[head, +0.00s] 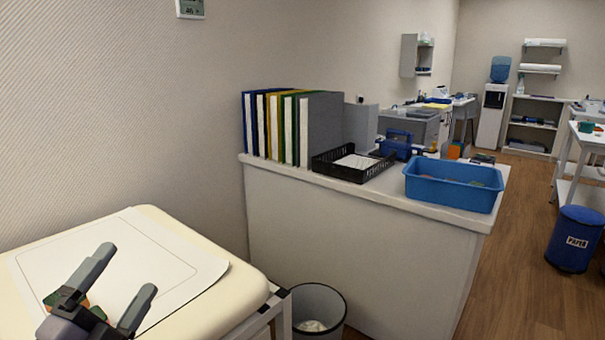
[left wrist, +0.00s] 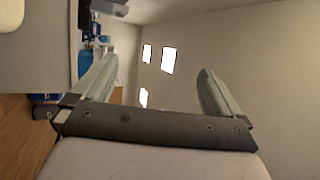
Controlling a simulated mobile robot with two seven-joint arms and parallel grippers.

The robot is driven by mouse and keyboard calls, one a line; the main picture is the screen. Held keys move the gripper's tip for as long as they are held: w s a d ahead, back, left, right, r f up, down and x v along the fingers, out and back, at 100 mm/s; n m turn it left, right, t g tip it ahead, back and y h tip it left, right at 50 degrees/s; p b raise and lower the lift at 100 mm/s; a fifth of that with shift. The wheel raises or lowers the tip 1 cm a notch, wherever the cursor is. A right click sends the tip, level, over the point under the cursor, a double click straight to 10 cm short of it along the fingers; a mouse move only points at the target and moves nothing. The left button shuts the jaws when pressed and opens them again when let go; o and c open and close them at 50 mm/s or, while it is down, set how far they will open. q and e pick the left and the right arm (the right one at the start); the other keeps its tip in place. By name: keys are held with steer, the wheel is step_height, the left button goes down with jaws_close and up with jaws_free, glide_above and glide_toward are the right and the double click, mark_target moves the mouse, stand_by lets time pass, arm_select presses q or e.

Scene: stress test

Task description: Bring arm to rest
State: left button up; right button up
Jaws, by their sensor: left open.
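My left gripper (head: 120,277) is in the lower left of the head view, over the cream padded table (head: 240,284) with a white sheet (head: 165,247) on it. Its two fingers are spread wide apart with nothing between them. In the left wrist view the open fingers (left wrist: 158,92) frame a bare wall and bright panels, and nothing is held. A pale surface fills the bottom of that view. My right gripper is in neither view.
A white counter (head: 350,250) stands beyond the table, with several binders (head: 317,125), a black tray (head: 340,174) and a blue bin (head: 452,194) on top. A waste basket (head: 318,302) stands between table and counter.

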arm_select(q)
steer(key=s+a+f+n+g+y, duration=0.25)
steer(key=f+n+g+y, duration=0.2)
steer(key=f+n, duration=0.3)
steer(key=s+a+f+n+g+y, duration=0.2)
steer(key=s+f+n+g+y, duration=0.25)
steer(key=f+n, duration=0.3)
steer(key=s+d+f+n+g+h, duration=0.1)
steer(key=s+d+f+g+h, duration=0.1)
steer(key=s+d+f+g, duration=0.35)
steer(key=s+d+f+n+g+h, duration=0.1)
steer(key=s+d+f+g, duration=0.15)
steer(key=s+f, duration=0.6)
steer(key=w+d+f+t+h, duration=0.3)
steer(key=w+f+t, duration=0.1)
steer(key=w+t, duration=0.1)
step_height(320, 180, up, 12)
steer(key=t+p, duration=0.1)
steer(key=p, duration=1.4)
steer(key=shift+s+a+r+y, duration=0.25)
steer(key=shift+s+a+y, duration=0.05)
steer(key=shift+s+a, duration=0.15)
